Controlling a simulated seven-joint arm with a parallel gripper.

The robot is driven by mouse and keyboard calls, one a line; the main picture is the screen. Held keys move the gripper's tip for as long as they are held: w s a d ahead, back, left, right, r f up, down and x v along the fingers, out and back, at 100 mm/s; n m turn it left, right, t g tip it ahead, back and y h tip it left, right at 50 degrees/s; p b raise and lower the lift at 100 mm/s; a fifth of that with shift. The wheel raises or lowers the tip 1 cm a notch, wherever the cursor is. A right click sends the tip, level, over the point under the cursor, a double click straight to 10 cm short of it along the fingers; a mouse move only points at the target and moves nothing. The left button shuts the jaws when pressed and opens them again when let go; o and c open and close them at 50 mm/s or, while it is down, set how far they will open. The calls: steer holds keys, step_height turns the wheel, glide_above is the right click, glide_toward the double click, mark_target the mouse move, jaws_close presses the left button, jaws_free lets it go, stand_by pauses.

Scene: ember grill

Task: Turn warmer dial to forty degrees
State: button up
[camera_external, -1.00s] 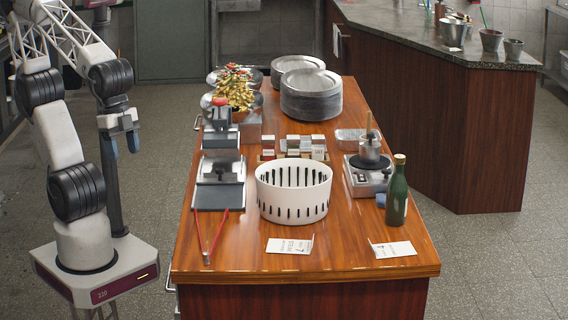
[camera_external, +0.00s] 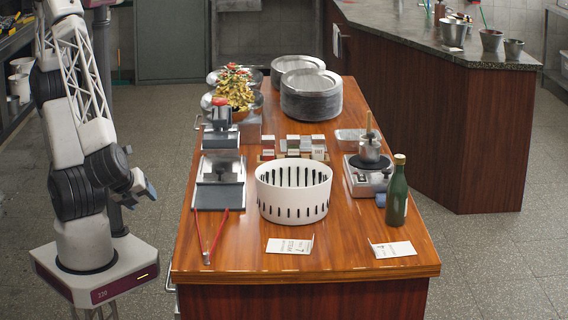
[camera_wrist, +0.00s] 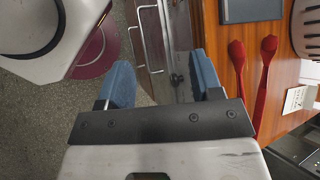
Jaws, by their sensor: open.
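A small silver appliance (camera_external: 358,186), which looks like the warmer, stands on the right side of the wooden table. A small metal pot (camera_external: 369,153) with a wooden handle sits on top of it. Its dial is too small to make out, and I cannot read any setting. My gripper (camera_external: 147,191) is left of the table, well away from the appliance. In the wrist view my gripper (camera_wrist: 160,78) has its blue fingers spread with nothing between them. The appliance is not seen there.
A white slotted basket (camera_external: 293,190) stands mid-table, and a green bottle (camera_external: 397,192) stands by the appliance. Red tongs (camera_external: 207,245) lie at the front left. Stacked plates (camera_external: 311,96) are farther back. Drawer handles (camera_wrist: 150,40) stick out from the table's side.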

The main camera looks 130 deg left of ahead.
steer(key=w+d+f+m+t+y, duration=0.1)
steer(key=d+f+m+t+y, duration=0.1)
steer(key=f+m+t, duration=0.5)
steer(key=w+d+f+m+t+y, duration=0.1)
steer(key=w+f+m+t+y, duration=0.1)
steer(key=f+m+t, duration=0.5)
step_height(320, 180, down, 2)
steer(key=m, duration=0.5)
steer(key=shift+d+f+t, duration=0.15)
steer(key=shift+d+t, duration=0.25)
steer(key=shift+w+a, duration=0.15)
steer(key=x, duration=0.7)
steer(key=shift+w+a, duration=0.15)
stand_by(0.4)
steer(key=c, duration=0.9)
